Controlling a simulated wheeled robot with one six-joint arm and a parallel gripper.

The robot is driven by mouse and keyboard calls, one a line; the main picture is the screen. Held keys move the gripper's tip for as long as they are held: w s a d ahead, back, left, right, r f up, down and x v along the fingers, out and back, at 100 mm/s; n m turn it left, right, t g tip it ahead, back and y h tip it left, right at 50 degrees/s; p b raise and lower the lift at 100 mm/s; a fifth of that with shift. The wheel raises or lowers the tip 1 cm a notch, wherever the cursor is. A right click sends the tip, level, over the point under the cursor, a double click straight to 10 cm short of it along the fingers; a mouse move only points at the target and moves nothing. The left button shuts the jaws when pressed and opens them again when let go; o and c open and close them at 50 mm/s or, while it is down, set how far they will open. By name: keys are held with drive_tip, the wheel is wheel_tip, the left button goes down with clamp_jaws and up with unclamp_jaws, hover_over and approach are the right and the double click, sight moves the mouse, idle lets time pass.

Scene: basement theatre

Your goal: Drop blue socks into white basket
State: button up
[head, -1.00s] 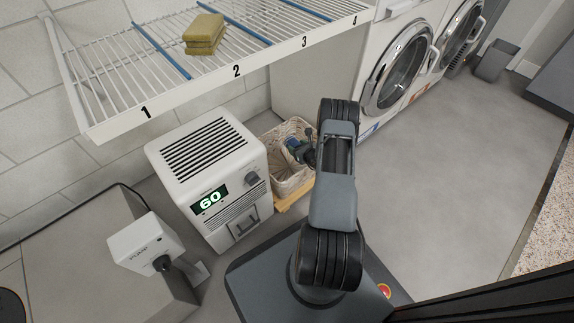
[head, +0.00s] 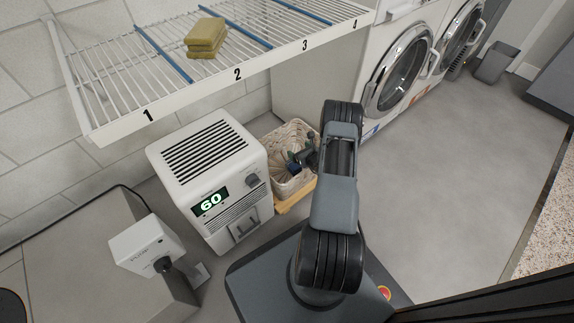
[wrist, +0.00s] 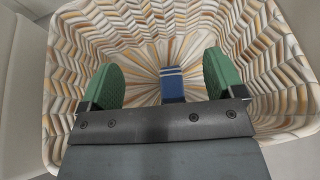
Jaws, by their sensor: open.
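The white woven basket (head: 289,133) stands beside the white dehumidifier-like box, and its patterned inner wall (wrist: 75,55) fills the wrist view. The blue socks (wrist: 172,84), with pale stripes, show inside the basket, between and beyond my fingertips with gaps on both sides. Their lower part is hidden behind my gripper's dark plate. My gripper (wrist: 163,78) has green finger pads spread apart and holds nothing. It is over the basket's opening, pointing in; in the head view it (head: 297,162) partly hides the basket's inside.
The white box (head: 205,165) with a "60" display stands close left of the basket. A wire shelf (head: 130,70) with yellow-green sponges (head: 205,38) hangs above. Washing machines (head: 400,75) stand to the right. The grey floor (head: 470,150) at right is clear.

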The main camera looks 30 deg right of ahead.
drive_tip(key=p+v, duration=0.4)
drive_tip(key=v, duration=0.8)
drive_tip(key=shift+s+r, duration=0.2)
drive_tip(key=shift+s, duration=0.1)
